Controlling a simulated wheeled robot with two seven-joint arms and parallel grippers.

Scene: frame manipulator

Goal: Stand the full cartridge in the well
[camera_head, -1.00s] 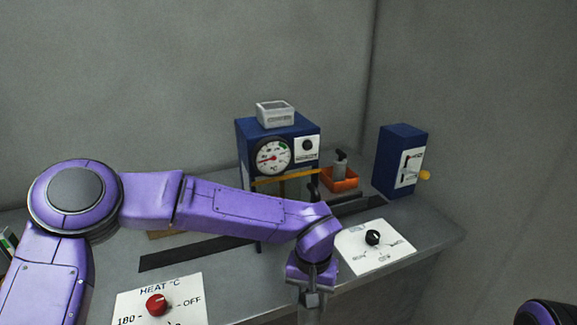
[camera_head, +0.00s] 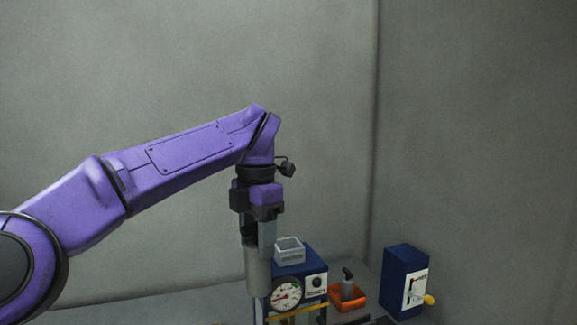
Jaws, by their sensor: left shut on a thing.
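My left gripper (camera_head: 258,236) is shut on a grey cylinder (camera_head: 258,272), which looks like the cartridge. The cylinder hangs upright below the fingers, in front of the left edge of the blue gauge machine in the picture. A small pale grey open-topped box (camera_head: 289,251) sits on top of the blue machine (camera_head: 315,262), just right of the cylinder; it may be the well. I cannot tell whether the cylinder is full. My right gripper is not in view.
The machine has a round gauge (camera_head: 286,295) and a yellow bar. An orange tray (camera_head: 347,304) holds a dark-topped grey piece. A blue box (camera_head: 405,275) with a yellow-knobbed lever stands to the right. The air above is clear, with grey walls behind.

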